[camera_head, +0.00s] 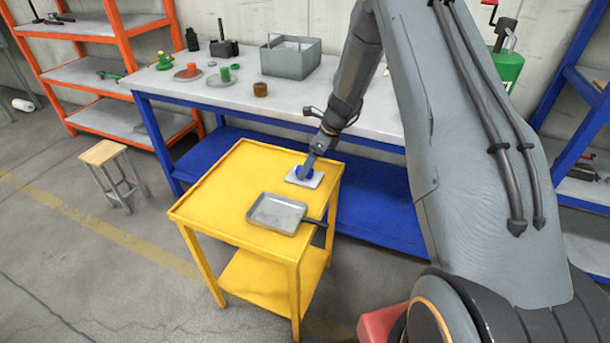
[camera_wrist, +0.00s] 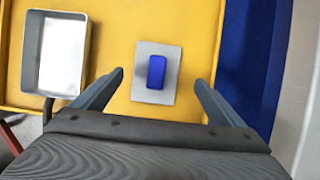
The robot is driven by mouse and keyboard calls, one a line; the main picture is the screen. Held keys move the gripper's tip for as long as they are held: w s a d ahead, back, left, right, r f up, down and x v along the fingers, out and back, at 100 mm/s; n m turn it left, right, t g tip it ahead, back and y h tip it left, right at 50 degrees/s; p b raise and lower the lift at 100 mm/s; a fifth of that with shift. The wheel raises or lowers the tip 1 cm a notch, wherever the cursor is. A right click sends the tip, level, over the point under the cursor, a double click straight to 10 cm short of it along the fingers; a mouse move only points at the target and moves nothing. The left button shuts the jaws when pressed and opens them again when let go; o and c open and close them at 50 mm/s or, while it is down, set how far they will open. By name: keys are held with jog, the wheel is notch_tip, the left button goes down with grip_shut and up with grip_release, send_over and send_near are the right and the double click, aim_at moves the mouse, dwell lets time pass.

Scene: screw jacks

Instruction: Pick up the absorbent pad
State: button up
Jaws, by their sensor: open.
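The absorbent pad (camera_wrist: 145,95) is a flat light-grey sheet with a blue block (camera_wrist: 157,72) on top of it. It lies on the yellow cart (camera_wrist: 110,45), and it also shows near the cart's back right corner in the head view (camera_head: 315,182). My gripper (camera_wrist: 158,78) is open in the wrist view, with one finger on each side of the pad and nothing held. In the head view my gripper (camera_head: 305,171) is over the pad and partly hides it. The gap between the fingertips and the pad is hard to judge.
A grey metal pan (camera_head: 277,213) with a dark handle sits on the cart near the pad; it also shows left of my gripper (camera_wrist: 62,50). A blue-framed workbench (camera_head: 225,92) with a grey bin (camera_head: 290,60) stands behind. The cart's left half is clear.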

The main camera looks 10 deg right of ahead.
jog(key=a+f, duration=0.1)
jog(key=f+p, duration=0.1)
jog(key=shift+w+a+f, duration=0.15)
jog(key=shift+a+f, duration=0.25)
jog(key=shift+p+x, duration=0.3)
jog(key=shift+x, duration=0.45)
jog(key=c, duration=1.3)
jog(key=shift+o, duration=0.2)
jog(key=shift+r, duration=0.1)
notch_tip(320, 180, up, 10)
jog(key=shift+f+b, duration=0.1)
jog(key=shift+b, duration=1.05)
